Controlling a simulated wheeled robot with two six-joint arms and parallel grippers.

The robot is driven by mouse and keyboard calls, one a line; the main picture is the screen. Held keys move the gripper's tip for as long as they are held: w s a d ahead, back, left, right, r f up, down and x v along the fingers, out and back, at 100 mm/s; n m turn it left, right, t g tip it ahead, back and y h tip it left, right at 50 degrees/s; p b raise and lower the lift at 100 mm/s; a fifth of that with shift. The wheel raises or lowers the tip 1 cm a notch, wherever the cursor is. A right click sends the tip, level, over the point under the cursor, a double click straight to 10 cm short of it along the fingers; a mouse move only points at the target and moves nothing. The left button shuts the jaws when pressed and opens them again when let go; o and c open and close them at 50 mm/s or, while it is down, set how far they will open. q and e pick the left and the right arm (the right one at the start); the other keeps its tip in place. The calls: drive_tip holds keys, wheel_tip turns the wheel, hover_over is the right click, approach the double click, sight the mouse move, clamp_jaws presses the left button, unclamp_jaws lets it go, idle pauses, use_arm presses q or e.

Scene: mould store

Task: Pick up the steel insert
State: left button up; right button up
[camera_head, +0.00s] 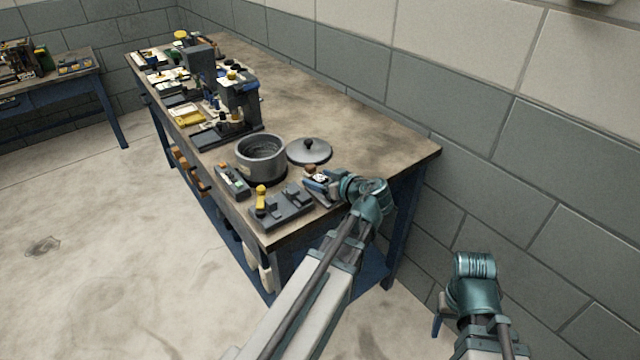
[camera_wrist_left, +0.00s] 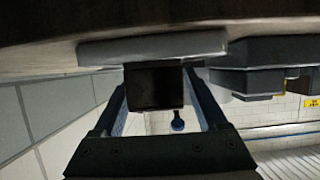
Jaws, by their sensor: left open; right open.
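My left gripper (camera_head: 318,190) is at the near right end of the workbench, low beside the dark fixture. In the left wrist view its two fingers (camera_wrist_left: 158,95) are open, with a dark square-faced block (camera_wrist_left: 155,86) between or just beyond the tips. The block adjoins a flat grey plate (camera_wrist_left: 150,48). It may be the steel insert, but I cannot tell for sure. In the head view my gripper and wrist hide most of that spot. My right gripper (camera_head: 437,322) is low at the right, away from the bench, and holds nothing that I can see.
The dark fixture (camera_head: 285,210) with a yellow-handled clamp (camera_head: 261,196) stands left of my left gripper. A round metal pot (camera_head: 260,155) and a lid (camera_head: 309,152) are behind it. Tools crowd the bench's far left. The bench's right rear (camera_head: 370,140) is clear, against a block wall.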

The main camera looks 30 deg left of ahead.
sight(320, 177)
use_arm(q)
drive_tip(key=shift+c, duration=0.3)
clamp_jaws()
drive_tip(key=shift+r, duration=0.15)
wheel_tip(320, 177, up, 10)
drive_tip(key=p, duration=1)
